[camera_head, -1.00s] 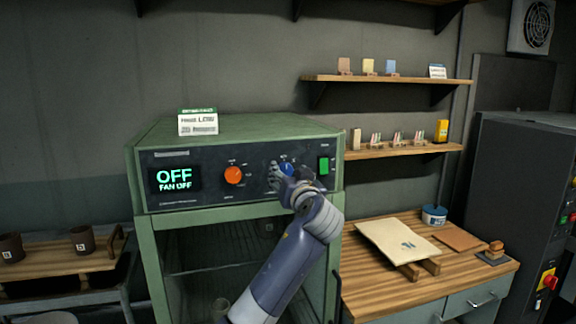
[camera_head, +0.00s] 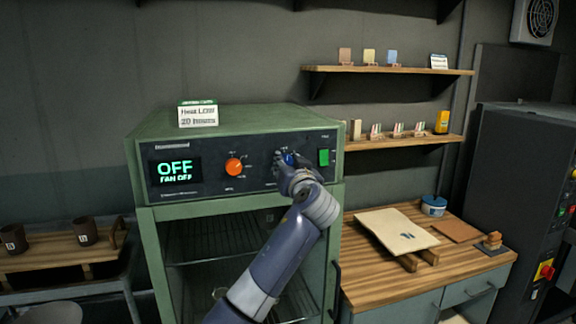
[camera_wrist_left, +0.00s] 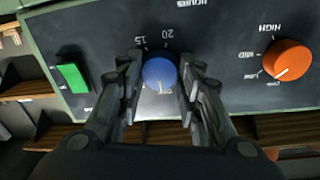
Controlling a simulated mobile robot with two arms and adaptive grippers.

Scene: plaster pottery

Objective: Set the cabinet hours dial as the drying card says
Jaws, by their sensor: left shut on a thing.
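The green drying cabinet (camera_head: 150,250) has a dark front panel with a blue hours dial (camera_wrist_left: 160,74), an orange heat dial (camera_head: 234,167) and a green switch (camera_head: 324,157). My left gripper (camera_head: 285,160) is shut on the blue dial, one finger on each side in the wrist view (camera_wrist_left: 160,85). That view is upside down; 15 and 20 are readable above the dial, and a pale mark shows at its lower edge. The display (camera_head: 176,172) reads OFF, FAN OFF. The drying card (camera_head: 198,117) stands on the cabinet; LOW and 20 seem readable, the rest is blurred.
A wooden workbench (camera_head: 370,285) with a pale board (camera_head: 397,231) stands to the right. Wall shelves (camera_head: 390,71) hold small samples. Brown cups (camera_head: 84,231) stand on a rack at left. A dark machine (camera_head: 520,190) is at far right.

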